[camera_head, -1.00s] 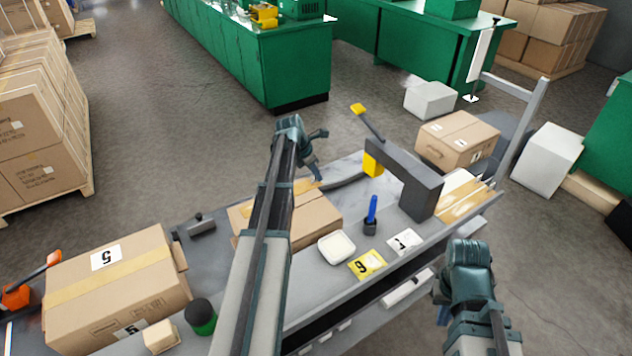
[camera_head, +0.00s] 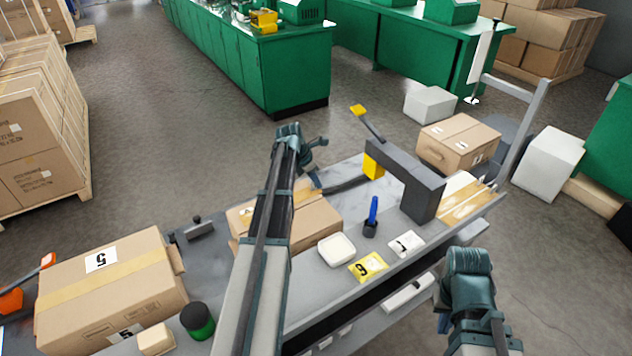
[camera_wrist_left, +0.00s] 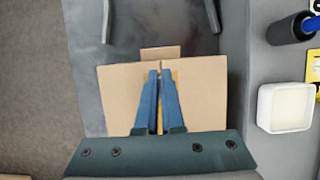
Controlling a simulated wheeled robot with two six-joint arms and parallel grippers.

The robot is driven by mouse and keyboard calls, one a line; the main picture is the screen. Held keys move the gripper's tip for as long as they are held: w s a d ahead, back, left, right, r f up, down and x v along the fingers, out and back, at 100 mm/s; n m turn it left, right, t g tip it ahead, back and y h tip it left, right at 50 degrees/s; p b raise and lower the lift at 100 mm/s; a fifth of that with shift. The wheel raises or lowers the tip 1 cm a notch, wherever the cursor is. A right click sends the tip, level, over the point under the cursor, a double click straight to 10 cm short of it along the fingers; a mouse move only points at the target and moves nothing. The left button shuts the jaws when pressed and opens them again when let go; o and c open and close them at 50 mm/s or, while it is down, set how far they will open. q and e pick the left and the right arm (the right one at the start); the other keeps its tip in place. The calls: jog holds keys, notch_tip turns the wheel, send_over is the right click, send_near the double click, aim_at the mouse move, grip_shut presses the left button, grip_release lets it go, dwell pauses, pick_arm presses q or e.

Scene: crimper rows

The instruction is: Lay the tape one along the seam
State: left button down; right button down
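An open-topped-looking brown carton (camera_head: 318,222) lies on the grey bench, partly hidden behind my left arm. The left wrist view shows its top (camera_wrist_left: 205,95) with a seam running up the middle. My left gripper (camera_wrist_left: 160,72) is over that seam, its blue fingers close together. A narrow orange-tan strip (camera_wrist_left: 160,118) shows between the fingers; I cannot tell whether it is gripped or lies on the carton. In the head view the left gripper (camera_head: 316,178) points down at the carton's far end. My right gripper (camera_head: 440,298) is low at the right, its fingers mostly hidden.
A dark dispenser-like frame (camera_head: 412,180) with yellow parts stands right of the carton. A white dish (camera_head: 337,249), a blue-handled tool (camera_head: 373,212) and number cards (camera_head: 368,267) lie in front. A taped carton (camera_head: 110,290) and a green-black cylinder (camera_head: 198,321) are at left.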

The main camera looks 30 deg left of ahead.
aim_at(314, 189)
pick_arm(q)
jog(key=shift+f+b, duration=2.35)
jog(key=shift+f, duration=0.3)
jog(key=c, duration=1)
grip_release()
jog(key=shift+o, duration=0.2)
jog(key=shift+r, duration=0.1)
jog(key=p+v, duration=1.3)
jog(key=shift+r, duration=0.35)
jog(key=shift+s, duration=0.1)
